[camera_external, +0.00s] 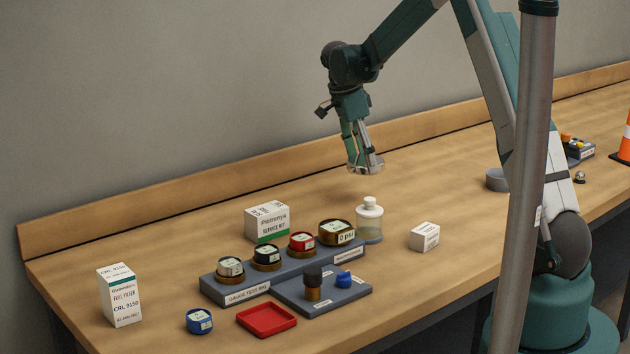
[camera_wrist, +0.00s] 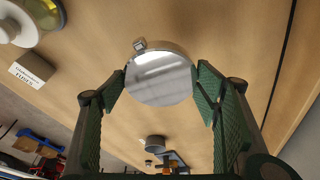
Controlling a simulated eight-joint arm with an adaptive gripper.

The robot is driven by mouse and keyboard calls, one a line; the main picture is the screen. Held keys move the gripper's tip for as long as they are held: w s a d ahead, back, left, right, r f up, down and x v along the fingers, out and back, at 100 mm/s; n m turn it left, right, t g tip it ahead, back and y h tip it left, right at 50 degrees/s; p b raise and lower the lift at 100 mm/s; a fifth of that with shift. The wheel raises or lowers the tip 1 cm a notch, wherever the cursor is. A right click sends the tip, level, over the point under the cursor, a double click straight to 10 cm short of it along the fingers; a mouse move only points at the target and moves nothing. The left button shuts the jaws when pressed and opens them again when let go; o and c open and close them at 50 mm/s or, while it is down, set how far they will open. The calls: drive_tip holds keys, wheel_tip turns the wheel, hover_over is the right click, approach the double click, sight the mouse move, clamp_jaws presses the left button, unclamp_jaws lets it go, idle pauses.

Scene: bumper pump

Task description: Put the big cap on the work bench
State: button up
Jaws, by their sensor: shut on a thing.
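My gripper (camera_external: 365,164) is shut on a round silver cap and holds it in the air above the work bench (camera_external: 430,190). In the wrist view the big cap (camera_wrist: 160,80) is a shiny flat disc with a small tab on its rim, between the two green finger pads. In the external view only a thin pale part of the cap shows at the fingertips. The cap is clear of the bench top, behind and above the clear jar with a white lid (camera_external: 369,220).
A gauge rack (camera_external: 240,290) with several gauges and a grey tray (camera_external: 350,298) stand at the front. A red tray (camera_external: 267,320), a service kit box (camera_external: 267,222), a small white box (camera_external: 425,236) and a grey round part (camera_external: 497,179) are nearby. The bench behind the jar is clear.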

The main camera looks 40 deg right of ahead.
hover_over(448, 192)
drive_tip(key=shift+w+a+r+m, duration=0.15)
drive_tip(key=shift+w+a+m, duration=0.15)
drive_tip(key=shift+a+m, duration=0.1)
drive_tip(key=shift+f, duration=3.15)
drive_tip(key=shift+f, duration=1.85)
drive_tip(key=shift+f, duration=0.1)
drive_tip(key=o, duration=1.5)
drive_tip(key=v, duration=1.2)
drive_tip(key=shift+w+p, duration=0.15)
drive_tip(key=shift+p, duration=0.15)
